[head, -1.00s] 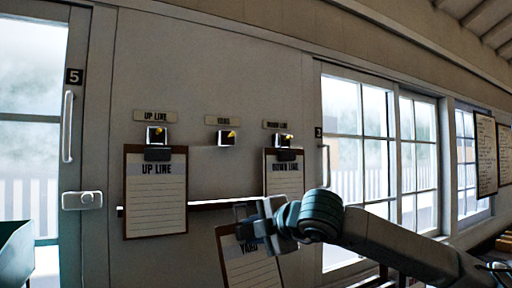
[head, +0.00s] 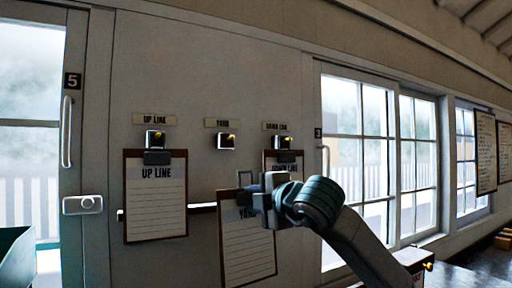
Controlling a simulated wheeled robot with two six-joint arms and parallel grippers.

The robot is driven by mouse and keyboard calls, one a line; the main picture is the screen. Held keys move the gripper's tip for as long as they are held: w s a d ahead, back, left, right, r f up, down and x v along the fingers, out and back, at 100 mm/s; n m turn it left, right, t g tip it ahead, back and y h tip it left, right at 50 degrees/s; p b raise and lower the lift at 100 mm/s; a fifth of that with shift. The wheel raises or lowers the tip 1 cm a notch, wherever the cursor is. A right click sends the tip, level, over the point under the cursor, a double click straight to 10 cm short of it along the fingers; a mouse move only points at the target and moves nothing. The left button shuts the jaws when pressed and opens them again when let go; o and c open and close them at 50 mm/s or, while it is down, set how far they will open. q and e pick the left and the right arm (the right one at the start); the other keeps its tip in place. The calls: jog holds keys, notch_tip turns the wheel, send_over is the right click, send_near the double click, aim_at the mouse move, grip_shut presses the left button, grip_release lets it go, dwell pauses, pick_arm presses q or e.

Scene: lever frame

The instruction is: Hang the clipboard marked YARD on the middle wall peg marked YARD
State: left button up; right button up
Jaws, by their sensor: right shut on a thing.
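The YARD clipboard (head: 247,250) has a brown edge and a lined white sheet, and hangs slightly tilted from my right gripper. My right gripper (head: 262,200) is shut on its top part and covers some of its heading. The middle wall peg (head: 226,141), under the YARD label (head: 223,123), is bare and sits above and a little left of the clipboard's top. A gap of wall lies between the clip and the peg. My left gripper is not in view.
The UP LINE clipboard (head: 155,205) hangs on the left peg (head: 155,140). Another clipboard (head: 283,161) hangs on the right peg (head: 283,142), partly hidden by my right gripper and the YARD clipboard. A pale rail (head: 203,207) runs behind them. The wall around the middle peg is clear.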

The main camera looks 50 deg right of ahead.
jog(key=r+p, duration=0.1)
jog(key=r, duration=0.2)
jog(key=w+r+t+h+p, duration=0.1)
jog(key=r, duration=0.2)
jog(key=w+r+m+h+p, duration=0.1)
jog(key=r, duration=0.3)
jog(key=shift+w+d+r+t, duration=0.1)
jog(key=shift+d+t, duration=0.2)
jog(key=p+x, duration=0.6)
jog(key=x, duration=0.2)
jog(key=shift+w+d+f+h, duration=0.2)
jog(key=shift+w+f+h, duration=0.1)
jog(key=shift+f, duration=0.4)
jog(key=shift+w+f+b, duration=0.2)
jog(key=shift+w+b, duration=0.05)
jog(key=shift+b, duration=0.2)
jog(key=shift+c, duration=0.2)
jog(key=shift+b, duration=0.4)
jog(key=shift+c, duration=0.6)
